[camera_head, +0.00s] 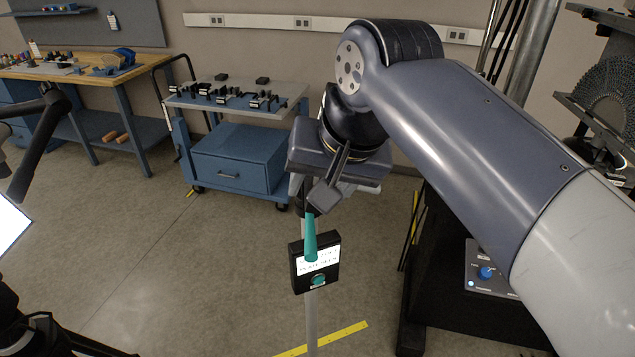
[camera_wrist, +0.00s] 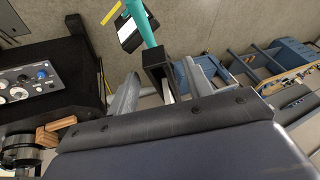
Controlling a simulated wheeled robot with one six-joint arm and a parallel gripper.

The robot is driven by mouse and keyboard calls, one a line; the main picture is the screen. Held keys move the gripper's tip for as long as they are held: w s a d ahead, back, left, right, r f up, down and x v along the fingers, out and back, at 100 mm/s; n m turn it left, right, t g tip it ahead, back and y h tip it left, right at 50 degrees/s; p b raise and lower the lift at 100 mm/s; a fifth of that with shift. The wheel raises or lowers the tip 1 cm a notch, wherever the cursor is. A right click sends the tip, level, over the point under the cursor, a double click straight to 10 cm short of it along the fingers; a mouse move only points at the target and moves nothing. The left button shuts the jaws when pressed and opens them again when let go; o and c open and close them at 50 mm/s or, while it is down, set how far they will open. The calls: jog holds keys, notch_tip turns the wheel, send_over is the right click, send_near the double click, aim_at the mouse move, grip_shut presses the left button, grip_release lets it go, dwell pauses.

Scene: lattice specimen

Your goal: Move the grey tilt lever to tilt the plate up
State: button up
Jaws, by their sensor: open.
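My gripper (camera_head: 326,192) is open, pointing down just above a teal tapered handle (camera_head: 310,238). The handle stands at a black box (camera_head: 301,276) with a white label and a round teal button, on a thin pale pole. In the wrist view the open fingers of my gripper (camera_wrist: 160,70) are spread either side of a black block (camera_wrist: 155,58) with a pale rod below it. The teal handle (camera_wrist: 138,18) passes beyond the block; contact cannot be told. I cannot pick out a grey tilt lever or the plate with certainty; my gripper may hide part.
A control panel with a blue knob (camera_head: 487,272) sits on a black stand at right; it also shows in the wrist view (camera_wrist: 41,75). A blue cart (camera_head: 237,153) and a wooden workbench (camera_head: 85,68) stand behind. Grey floor is open left of the pole.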

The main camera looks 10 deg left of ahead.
jog(key=p+v, duration=0.2)
jog(key=v, duration=0.2)
jog(key=shift+s+r+p, duration=0.1)
jog(key=shift+p, duration=0.2)
jog(key=v, duration=1)
jog(key=shift+r+b, duration=0.3)
jog(key=shift+r, duration=0.05)
jog(key=shift+s+d, duration=0.15)
dwell(2.0)
